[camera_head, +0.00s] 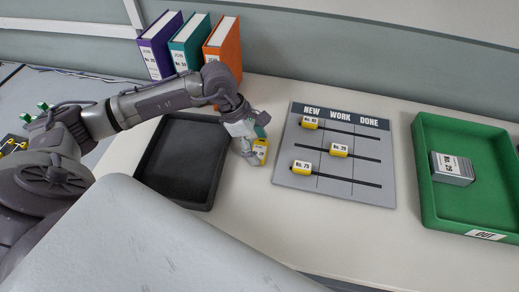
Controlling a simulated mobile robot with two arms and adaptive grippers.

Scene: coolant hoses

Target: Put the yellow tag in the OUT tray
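A yellow tag (261,150) with a white label is at the fingertips of my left gripper (256,149), just left of the grey board. My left gripper points down and appears shut on the tag, with part of its fingers hidden. I cannot tell whether the tag touches the table. The green OUT tray (427,180) is at the right, its OUT label on the front rim. A grey block (452,169) with a white number label lies inside it, towards the left. My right gripper is not in view.
The grey board (347,189), marked NEW, WORK, DONE, carries three yellow tags (302,168) on dark rails. It lies between my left gripper and the green tray. A black tray (181,160) is empty at left. Purple, teal and orange binders (225,47) stand behind.

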